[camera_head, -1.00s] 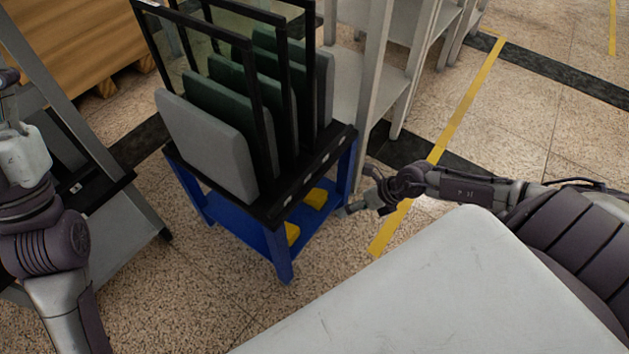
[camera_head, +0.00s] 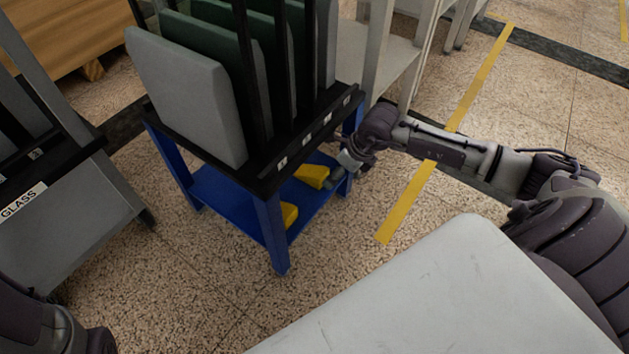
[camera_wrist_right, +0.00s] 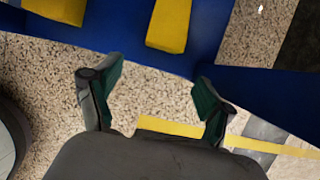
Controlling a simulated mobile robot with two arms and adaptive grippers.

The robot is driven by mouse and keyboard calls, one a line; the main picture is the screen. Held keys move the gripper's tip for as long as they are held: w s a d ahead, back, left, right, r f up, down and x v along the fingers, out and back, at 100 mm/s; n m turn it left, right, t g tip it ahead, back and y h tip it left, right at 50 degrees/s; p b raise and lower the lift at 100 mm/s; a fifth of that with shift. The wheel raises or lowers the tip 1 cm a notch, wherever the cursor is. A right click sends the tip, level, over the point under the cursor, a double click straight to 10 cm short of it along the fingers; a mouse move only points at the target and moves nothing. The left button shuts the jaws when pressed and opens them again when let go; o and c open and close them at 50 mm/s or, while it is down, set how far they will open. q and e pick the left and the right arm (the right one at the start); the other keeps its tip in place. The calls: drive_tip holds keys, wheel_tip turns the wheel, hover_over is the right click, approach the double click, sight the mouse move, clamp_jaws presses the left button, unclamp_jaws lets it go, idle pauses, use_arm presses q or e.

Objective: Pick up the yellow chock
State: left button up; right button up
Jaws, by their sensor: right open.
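Two yellow chocks lie on the blue lower shelf (camera_head: 228,202) of a blue rack. One chock (camera_head: 312,176) is near the shelf's right end, and the other chock (camera_head: 289,214) is partly hidden by the front blue leg. In the right wrist view, one chock (camera_wrist_right: 169,25) is ahead between the fingers' lines, and the other chock (camera_wrist_right: 58,10) is cut off at the upper left. My right gripper (camera_wrist_right: 152,97) is open and empty, just outside the shelf edge. It also shows in the head view (camera_head: 338,178), close to the nearer-right chock. My left gripper is out of view.
The rack's black upper tray (camera_head: 285,165) holds upright grey and green panels above the shelf. Blue legs (camera_head: 271,235) frame the shelf opening. A grey stand with a GLASS label (camera_head: 22,203) is at left. Speckled floor (camera_head: 190,290) in front is clear.

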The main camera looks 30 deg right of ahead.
sight(325, 174)
drive_tip(key=shift+w+a+b, duration=0.2)
drive_tip(key=shift+w, duration=0.35)
drive_tip(key=shift+w+a+b, duration=0.15)
drive_tip(key=shift+w+a, duration=0.05)
drive_tip(key=shift+w, duration=0.3)
drive_tip(key=b+x, duration=0.3)
drive_tip(key=x, duration=0.2)
drive_tip(key=shift+f+b, duration=0.1)
drive_tip(key=shift+b, duration=0.25)
drive_tip(key=c, duration=1.3)
